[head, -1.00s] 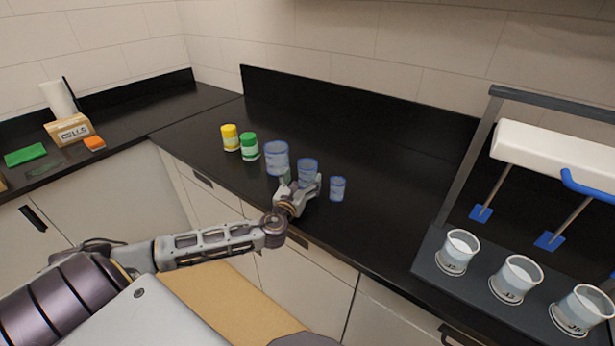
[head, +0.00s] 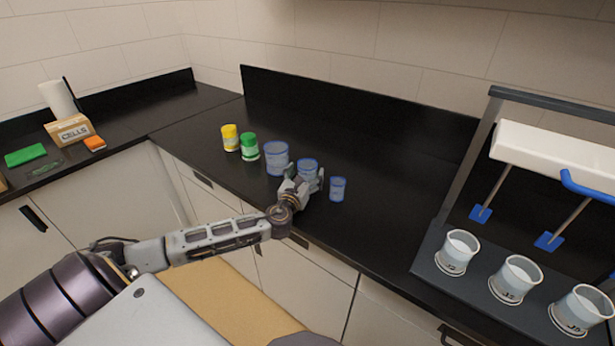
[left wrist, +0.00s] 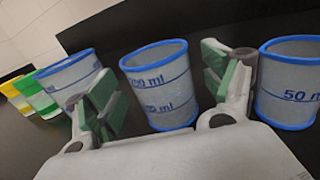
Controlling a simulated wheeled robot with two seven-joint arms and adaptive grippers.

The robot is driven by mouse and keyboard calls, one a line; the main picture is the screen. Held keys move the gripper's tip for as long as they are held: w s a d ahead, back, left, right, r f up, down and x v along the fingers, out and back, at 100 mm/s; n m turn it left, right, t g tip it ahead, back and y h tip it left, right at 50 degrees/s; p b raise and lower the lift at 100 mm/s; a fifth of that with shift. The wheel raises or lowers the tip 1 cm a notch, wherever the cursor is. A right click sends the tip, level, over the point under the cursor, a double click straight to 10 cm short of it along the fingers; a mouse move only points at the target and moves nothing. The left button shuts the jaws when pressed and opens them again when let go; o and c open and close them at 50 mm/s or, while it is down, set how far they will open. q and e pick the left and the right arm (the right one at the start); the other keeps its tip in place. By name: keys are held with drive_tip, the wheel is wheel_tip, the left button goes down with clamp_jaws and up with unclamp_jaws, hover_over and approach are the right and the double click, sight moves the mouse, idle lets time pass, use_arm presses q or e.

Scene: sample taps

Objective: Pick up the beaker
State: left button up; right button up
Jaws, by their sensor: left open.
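Three clear beakers with blue rims stand in a row on the black counter. The large one (head: 277,159) is at the left, the middle one (head: 308,166) is partly hidden by my left gripper, and the small one (head: 338,189) is at the right. My left gripper (head: 305,181) is open at the middle beaker. In the left wrist view the middle beaker (left wrist: 161,88) stands upright between the green-padded fingers of the gripper (left wrist: 160,95), with no clear contact. The beaker marked 50 ml (left wrist: 290,80) is outside the right finger. My right gripper is not in view.
A yellow-lidded jar (head: 230,138) and a green-lidded jar (head: 249,147) stand left of the beakers. A stirrer rack (head: 430,262) with several filled beakers stands at the right. The counter behind the beakers is clear.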

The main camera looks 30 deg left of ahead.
sight(307, 167)
use_arm(q)
drive_tip(key=shift+x, duration=1.15)
drive_tip(key=c, duration=1)
